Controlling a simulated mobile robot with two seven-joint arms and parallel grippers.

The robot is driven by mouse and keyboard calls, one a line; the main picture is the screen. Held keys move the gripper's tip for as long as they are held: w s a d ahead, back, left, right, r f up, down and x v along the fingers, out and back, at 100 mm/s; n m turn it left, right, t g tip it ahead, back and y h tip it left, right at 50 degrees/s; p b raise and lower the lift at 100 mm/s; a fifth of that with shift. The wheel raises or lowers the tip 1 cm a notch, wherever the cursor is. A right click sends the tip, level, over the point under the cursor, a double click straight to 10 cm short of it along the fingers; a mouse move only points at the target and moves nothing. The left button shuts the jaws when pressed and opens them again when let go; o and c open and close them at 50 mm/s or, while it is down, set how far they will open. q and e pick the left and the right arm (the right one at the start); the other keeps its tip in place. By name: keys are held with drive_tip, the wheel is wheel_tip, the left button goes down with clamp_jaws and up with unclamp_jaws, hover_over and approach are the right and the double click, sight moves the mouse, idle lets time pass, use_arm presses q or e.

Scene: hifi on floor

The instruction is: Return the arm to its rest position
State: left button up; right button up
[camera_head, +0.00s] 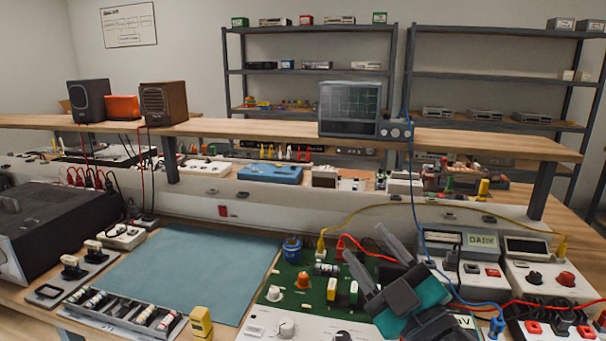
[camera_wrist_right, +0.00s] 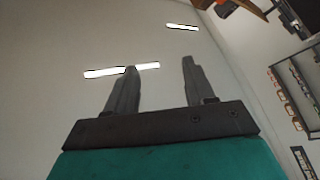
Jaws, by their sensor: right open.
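My right gripper (camera_head: 368,254) is raised over the right part of the workbench in the head view, in front of the green circuit board (camera_head: 316,291) and the meters. Its fingers point up and to the left, spread apart and empty. In the right wrist view the two fingers of my right gripper (camera_wrist_right: 158,80) stand apart with nothing between them, against a pale surface with bright light strips (camera_wrist_right: 104,72). My left gripper does not show in either view.
A blue-green mat (camera_head: 180,270) lies clear at the bench's middle left. A black box (camera_head: 60,229) stands left. Meters (camera_head: 540,262) with red, yellow and blue cables stand right. An oscilloscope (camera_head: 349,108) sits on the raised shelf (camera_head: 260,128).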

drive_tip(key=s+d+f+m+g+h, duration=0.3)
drive_tip(key=d+f+m+h, duration=0.2)
drive_tip(key=f, duration=0.3)
drive_tip(key=s+d+f+m+g+h, duration=0.3)
drive_tip(key=d+f+m+h, duration=0.25)
drive_tip(key=f, duration=0.25)
drive_tip(key=s+f+m+g, duration=0.1)
drive_tip(key=s+f+g, duration=0.4)
drive_tip(key=s, duration=0.4)
drive_tip(key=s+f+m+g, duration=0.1)
drive_tip(key=s+f+g, duration=0.4)
drive_tip(key=s, duration=0.5)
drive_tip(key=w+a+f+n+t+y, duration=0.1)
drive_tip(key=w+a+f+t+y, duration=0.1)
drive_tip(key=w+f+t, duration=0.5)
wheel_tip(320, 180, down, 2)
drive_tip(key=shift+w+a+f, duration=0.15)
drive_tip(key=shift+w+a, duration=0.25)
drive_tip(key=shift+a, duration=0.05)
drive_tip(key=shift+y, duration=0.25)
